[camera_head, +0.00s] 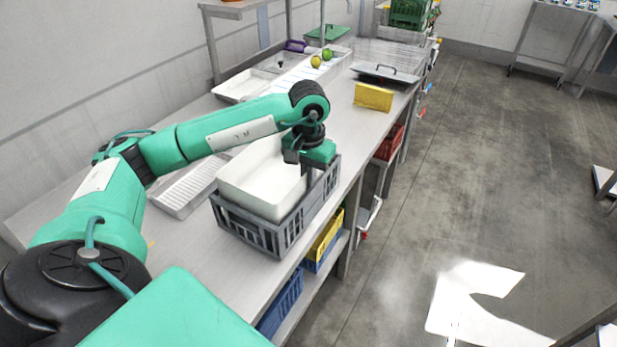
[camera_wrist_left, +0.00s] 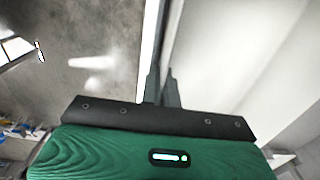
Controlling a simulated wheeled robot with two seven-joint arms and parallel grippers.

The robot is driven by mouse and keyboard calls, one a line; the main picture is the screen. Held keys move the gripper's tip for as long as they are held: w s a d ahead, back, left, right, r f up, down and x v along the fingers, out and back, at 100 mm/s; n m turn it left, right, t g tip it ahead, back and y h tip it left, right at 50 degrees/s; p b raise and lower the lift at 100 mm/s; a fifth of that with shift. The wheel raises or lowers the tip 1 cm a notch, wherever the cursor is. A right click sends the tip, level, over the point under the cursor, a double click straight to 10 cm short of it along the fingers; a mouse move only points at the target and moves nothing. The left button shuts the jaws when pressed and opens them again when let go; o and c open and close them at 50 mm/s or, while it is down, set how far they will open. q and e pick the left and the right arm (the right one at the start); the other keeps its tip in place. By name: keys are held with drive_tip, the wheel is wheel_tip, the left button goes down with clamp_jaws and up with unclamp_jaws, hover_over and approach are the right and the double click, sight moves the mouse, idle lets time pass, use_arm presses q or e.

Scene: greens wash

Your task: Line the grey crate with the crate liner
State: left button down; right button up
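The white crate liner (camera_head: 245,191) is a box-shaped tub standing partly inside the grey crate (camera_head: 252,230) on the table. Its walls rise above the crate's rim, and its left side sits close to the crate's left wall. My left gripper (camera_head: 303,168) points down at the liner's right wall. In the left wrist view its two fingers (camera_wrist_left: 163,88) are close together at a thin upright wall and look shut on the liner's edge. The liner's white inside (camera_wrist_left: 230,50) fills the right of that view. The gripper hides part of the crate's far right corner. My right gripper is not in view.
A white ribbed tray (camera_head: 185,192) lies left of the crate. Yellow and blue crates (camera_head: 283,300) sit on the shelf below. The table's right edge is close beside the crate.

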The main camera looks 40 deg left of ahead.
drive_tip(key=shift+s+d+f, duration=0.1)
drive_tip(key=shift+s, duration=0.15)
use_arm(q)
drive_tip(key=c, duration=1.6)
unclamp_jaws()
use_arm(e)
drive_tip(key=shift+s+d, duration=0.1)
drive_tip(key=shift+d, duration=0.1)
